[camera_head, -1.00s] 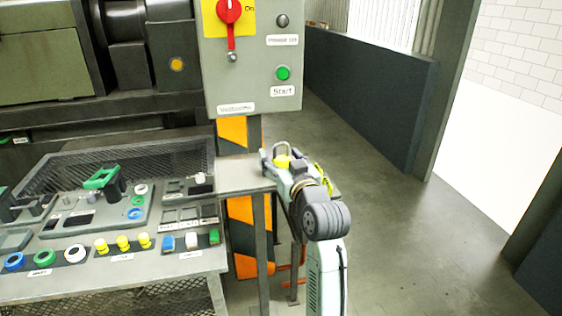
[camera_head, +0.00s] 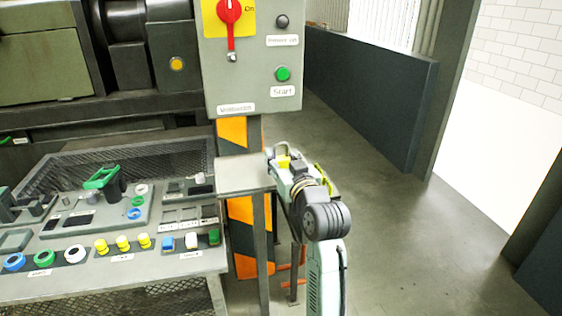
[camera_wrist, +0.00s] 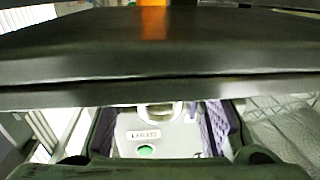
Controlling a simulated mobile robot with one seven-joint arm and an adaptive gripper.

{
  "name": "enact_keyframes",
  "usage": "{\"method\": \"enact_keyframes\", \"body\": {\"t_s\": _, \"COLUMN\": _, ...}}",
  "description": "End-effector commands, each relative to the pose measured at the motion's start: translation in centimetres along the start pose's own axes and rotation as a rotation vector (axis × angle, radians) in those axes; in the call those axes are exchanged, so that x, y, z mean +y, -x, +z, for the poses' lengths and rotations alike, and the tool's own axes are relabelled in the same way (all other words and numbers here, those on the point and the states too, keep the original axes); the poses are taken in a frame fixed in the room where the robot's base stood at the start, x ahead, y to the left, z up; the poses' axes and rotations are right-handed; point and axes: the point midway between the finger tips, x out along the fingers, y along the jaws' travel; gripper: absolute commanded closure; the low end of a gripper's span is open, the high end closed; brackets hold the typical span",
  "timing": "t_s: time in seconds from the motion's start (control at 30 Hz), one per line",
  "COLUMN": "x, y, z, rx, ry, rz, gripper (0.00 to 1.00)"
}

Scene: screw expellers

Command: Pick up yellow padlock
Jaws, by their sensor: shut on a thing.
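The yellow padlock (camera_head: 283,162) is at the far end of my arm in the head view, its grey shackle pointing up. It is above or at the small grey side table, and I cannot tell whether it still touches the top. My gripper (camera_head: 282,164) is shut on the padlock, whose body is partly covered by the fingers and wrist. In the wrist view, a pale curved band (camera_wrist: 158,108) that looks like the shackle shows between the finger pads. The padlock's body is not clear there.
The small grey table (camera_head: 240,175) stands below the control box (camera_head: 253,80) with its red switch and green button. The control desk (camera_head: 110,265) with several buttons and a green-handled lever is at left. Open floor (camera_head: 420,250) lies to the right.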

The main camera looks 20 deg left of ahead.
Motion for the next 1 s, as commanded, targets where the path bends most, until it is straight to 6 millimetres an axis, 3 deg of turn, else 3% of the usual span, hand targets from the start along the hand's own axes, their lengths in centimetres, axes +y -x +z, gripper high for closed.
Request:
{"method": "enact_keyframes", "body": {"t_s": 0.27, "x": 0.0, "y": 0.0, "z": -1.1, "rx": 0.004, "ry": 0.003, "rz": 0.000, "gripper": 0.93}}
{"method": "enact_keyframes", "body": {"t_s": 0.5, "x": -0.1, "y": 0.0, "z": -3.8, "rx": 0.006, "ry": 0.004, "rz": -0.001, "gripper": 0.93}}
{"method": "enact_keyframes", "body": {"t_s": 1.0, "x": -6.5, "y": 10.8, "z": -4.2, "rx": 0.009, "ry": 0.006, "rz": -0.001, "gripper": 0.93}}
